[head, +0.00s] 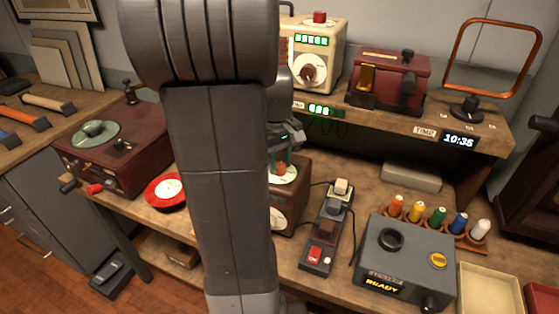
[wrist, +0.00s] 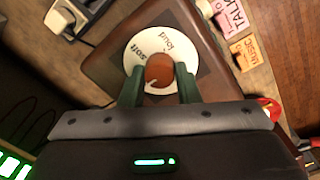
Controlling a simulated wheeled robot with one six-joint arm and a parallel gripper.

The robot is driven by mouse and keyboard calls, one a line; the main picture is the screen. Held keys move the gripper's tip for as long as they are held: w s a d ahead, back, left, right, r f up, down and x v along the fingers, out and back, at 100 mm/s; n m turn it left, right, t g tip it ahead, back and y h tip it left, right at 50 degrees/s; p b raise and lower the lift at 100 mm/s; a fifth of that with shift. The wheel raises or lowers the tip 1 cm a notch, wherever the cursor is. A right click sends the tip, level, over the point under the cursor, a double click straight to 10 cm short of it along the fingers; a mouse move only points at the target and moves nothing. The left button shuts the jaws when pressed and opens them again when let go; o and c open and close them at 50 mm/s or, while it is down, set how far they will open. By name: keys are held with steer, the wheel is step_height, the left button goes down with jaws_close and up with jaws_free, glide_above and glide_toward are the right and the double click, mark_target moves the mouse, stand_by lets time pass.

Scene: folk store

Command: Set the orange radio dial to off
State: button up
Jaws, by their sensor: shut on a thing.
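The orange radio dial is a round orange knob (wrist: 159,67) in the middle of a white disc (wrist: 138,50) on top of a brown wooden radio (wrist: 108,58). The disc reads "soft" and "loud"; no "off" mark can be read, as its near side is partly hidden. A small pale mark shows on the knob's lower left. My gripper (wrist: 159,78) has one green finger on each side of the knob and is shut on it. In the head view the radio (head: 290,205) stands behind my arm, mostly hidden, with the knob (head: 281,168) just under my gripper.
Tags reading "TALK" (wrist: 231,18) and "MUSIC" (wrist: 246,51) lie right of the radio in the wrist view. In the head view a red dish (head: 163,191) is to the left and a switch strip (head: 325,232) to the right. A shelf (head: 400,118) is behind.

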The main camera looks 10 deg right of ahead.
steer(key=o, duration=1)
steer(key=shift+c, duration=0.2)
steer(key=shift+r, duration=0.1)
step_height(320, 180, up, 14)
steer(key=shift+a+b, duration=0.3)
steer(key=shift+s+f, duration=0.1)
steer(key=shift+f, duration=0.1)
steer(key=f, duration=1.3)
steer(key=shift+d+f+p, duration=0.3)
steer(key=shift+f, duration=0.1)
steer(key=shift+r, duration=0.1)
